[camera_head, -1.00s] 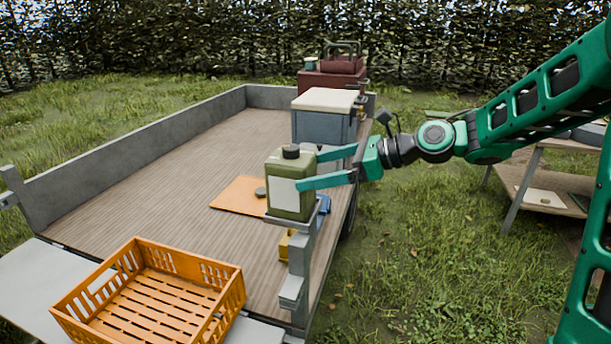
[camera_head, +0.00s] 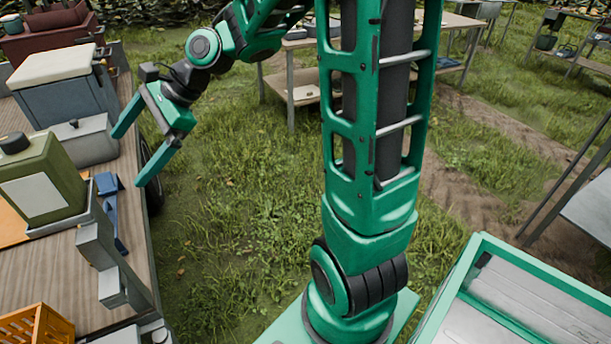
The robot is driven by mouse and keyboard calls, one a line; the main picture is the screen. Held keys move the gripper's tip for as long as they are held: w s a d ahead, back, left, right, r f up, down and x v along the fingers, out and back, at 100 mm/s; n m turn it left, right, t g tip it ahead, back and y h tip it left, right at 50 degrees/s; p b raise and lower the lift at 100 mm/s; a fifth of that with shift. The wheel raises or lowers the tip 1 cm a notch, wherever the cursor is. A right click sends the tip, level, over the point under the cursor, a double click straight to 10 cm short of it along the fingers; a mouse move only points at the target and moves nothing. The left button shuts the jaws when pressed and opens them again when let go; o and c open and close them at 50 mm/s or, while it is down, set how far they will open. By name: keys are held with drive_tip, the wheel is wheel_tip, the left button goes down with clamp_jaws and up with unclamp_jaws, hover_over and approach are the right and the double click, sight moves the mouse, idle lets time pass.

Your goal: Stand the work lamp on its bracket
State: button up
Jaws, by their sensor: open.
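I cannot make out a work lamp in this view. My gripper (camera_head: 128,158) is open and empty, its two fingers spread and pointing left over the trailer's right side. An olive canister (camera_head: 42,180) with a dark cap and a pale label stands upright on a grey holder (camera_head: 62,226) on the trailer's post. My gripper is to the right of the canister, apart from it. A small grey bracket (camera_head: 118,288) juts from the post lower down, with nothing seen on it. I cannot tell which of these holders is the lamp's.
A grey cooler box (camera_head: 65,95) with a cream lid, a grey case (camera_head: 90,140) and a blue item (camera_head: 110,190) are on the trailer. An orange crate (camera_head: 35,325) is at lower left. Wooden tables (camera_head: 450,40) stand behind. Grass between is free.

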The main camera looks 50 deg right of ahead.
drive_tip(key=s+d+f+n+g+h, duration=0.2)
drive_tip(key=s+d+f+n+h, duration=0.1)
drive_tip(key=s+d, duration=0.9)
drive_tip(key=s+d+f+n+g+h, duration=0.2)
drive_tip(key=s+d+n+h, duration=0.3)
drive_tip(key=s, duration=1.3)
drive_tip(key=d+f+n, duration=0.1)
drive_tip(key=d+n, duration=0.2)
drive_tip(key=d, duration=0.4)
drive_tip(key=shift+d+f+n+g, duration=0.2)
drive_tip(key=shift+d+n+g, duration=0.1)
drive_tip(key=shift+g, duration=0.1)
drive_tip(key=shift+w+a, duration=0.1)
